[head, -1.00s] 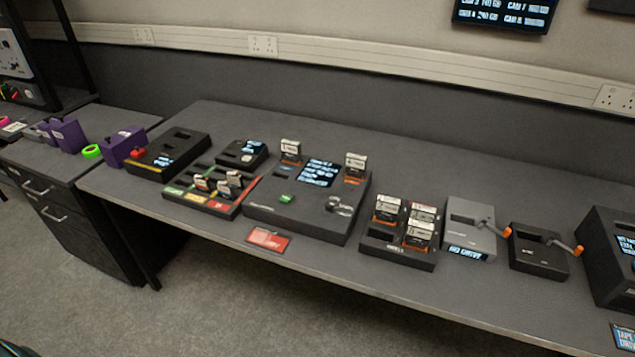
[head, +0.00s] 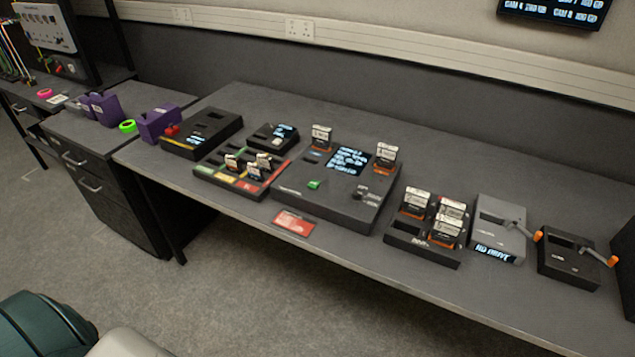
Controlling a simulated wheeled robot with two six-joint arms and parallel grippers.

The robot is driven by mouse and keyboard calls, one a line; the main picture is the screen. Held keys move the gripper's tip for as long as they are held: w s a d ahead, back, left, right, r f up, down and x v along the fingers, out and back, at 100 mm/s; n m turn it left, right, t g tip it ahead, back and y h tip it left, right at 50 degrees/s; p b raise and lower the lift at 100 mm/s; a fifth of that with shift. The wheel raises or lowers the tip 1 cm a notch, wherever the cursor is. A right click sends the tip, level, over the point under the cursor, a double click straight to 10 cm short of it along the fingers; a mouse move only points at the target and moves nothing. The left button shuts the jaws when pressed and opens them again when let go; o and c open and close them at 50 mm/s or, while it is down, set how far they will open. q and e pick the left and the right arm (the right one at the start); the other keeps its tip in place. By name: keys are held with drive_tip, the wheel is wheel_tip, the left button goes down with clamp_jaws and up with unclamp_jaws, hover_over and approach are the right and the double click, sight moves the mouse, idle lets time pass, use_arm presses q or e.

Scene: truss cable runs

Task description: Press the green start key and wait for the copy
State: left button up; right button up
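The green start key (head: 314,184) sits on the front left of the black copy station (head: 330,208) on the long desk. The station's lit screen (head: 348,161) shows lines of text too small to read. One drive (head: 321,137) stands upright in a slot at the station's back left, and another drive (head: 385,156) stands upright at its right. A knob or lever shows on the station's right part. Neither of my grippers is in the head view.
A tray with colored strips (head: 238,180) holding several cards is left of the station. A rack of drives (head: 428,228) and a grey unit (head: 497,230) stand right. A red card (head: 294,222) lies in front.

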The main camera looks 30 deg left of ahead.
idle(0.4)
use_arm(q)
clamp_jaws()
drive_tip(key=shift+s+a, duration=0.1)
drive_tip(key=shift+a, duration=0.05)
idle(1.5)
